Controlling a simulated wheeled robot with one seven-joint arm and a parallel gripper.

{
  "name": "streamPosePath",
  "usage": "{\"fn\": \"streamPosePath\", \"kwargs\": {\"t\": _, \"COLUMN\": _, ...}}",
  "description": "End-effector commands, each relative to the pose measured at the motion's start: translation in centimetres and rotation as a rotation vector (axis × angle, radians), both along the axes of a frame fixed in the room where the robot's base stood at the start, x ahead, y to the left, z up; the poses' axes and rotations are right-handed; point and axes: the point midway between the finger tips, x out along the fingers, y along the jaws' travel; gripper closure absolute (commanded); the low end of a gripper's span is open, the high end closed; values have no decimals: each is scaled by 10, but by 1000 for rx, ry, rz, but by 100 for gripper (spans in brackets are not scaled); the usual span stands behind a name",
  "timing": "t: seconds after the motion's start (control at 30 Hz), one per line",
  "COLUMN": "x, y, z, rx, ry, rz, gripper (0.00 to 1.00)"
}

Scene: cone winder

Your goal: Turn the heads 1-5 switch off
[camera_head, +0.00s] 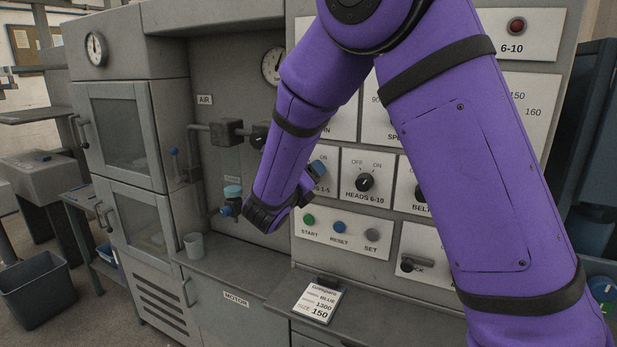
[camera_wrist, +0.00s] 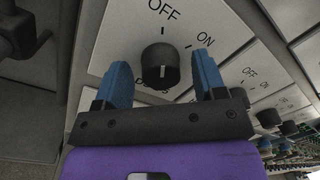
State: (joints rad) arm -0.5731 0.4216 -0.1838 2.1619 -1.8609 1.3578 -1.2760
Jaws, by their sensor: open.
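The heads 1-5 switch (camera_wrist: 160,62) is a round black knob on a white plate (camera_wrist: 118,40), with OFF and ON printed above it in the wrist view. A short white mark shows on the knob's face; I cannot tell for sure which label it points to. My gripper (camera_wrist: 161,75) has its two blue fingers open, one on each side of the knob, with visible gaps. In the head view my gripper (camera_head: 313,180) is at the HEADS 1-5 plate (camera_head: 322,153) and hides most of it, including the knob.
The HEADS 6-10 knob (camera_head: 364,182) is close by on the right. START (camera_head: 309,219), RESET (camera_head: 339,227) and SET (camera_head: 371,235) buttons sit just below. A cup (camera_head: 194,246) and an order card (camera_head: 318,302) are on the ledge. Pipework (camera_head: 228,132) is at left.

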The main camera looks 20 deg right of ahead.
Motion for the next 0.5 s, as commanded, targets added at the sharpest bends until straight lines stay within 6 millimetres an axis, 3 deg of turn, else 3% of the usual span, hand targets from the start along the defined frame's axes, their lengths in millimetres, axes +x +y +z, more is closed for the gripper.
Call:
{"fn": "streamPosePath", "kwargs": {"t": 0.17, "x": -6, "y": 8, "z": 0, "rx": 1, "ry": 0, "rz": 2, "gripper": 36}}
{"fn": "streamPosePath", "kwargs": {"t": 0.5, "x": -48, "y": 52, "z": -3, "rx": 0, "ry": 0, "rz": 4, "gripper": 36}}
